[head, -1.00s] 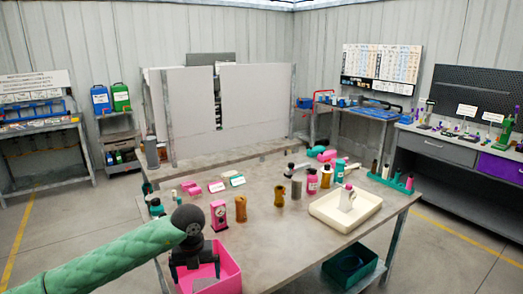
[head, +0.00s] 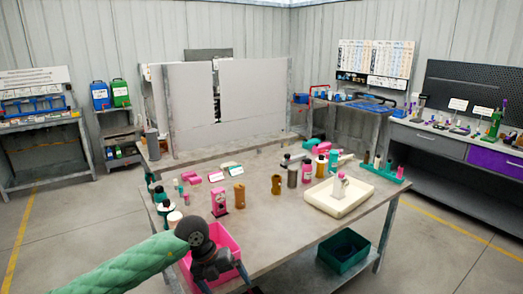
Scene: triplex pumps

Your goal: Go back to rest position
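My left arm, in a green sleeve, comes in from the lower left of the head view. Its dark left gripper (head: 222,277) is over the pink bin (head: 236,244) at the table's near left corner. Its fingers look spread, and I see nothing held between them. The gripper and wrist hide part of the bin's inside. My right gripper is not in view.
The grey table (head: 285,215) carries a pink pump-like unit (head: 219,202), two brown cylinders, several bottles and a cream tray (head: 326,208) with a pink-topped bottle. A green bin (head: 343,252) sits below at right. The table's front middle is clear.

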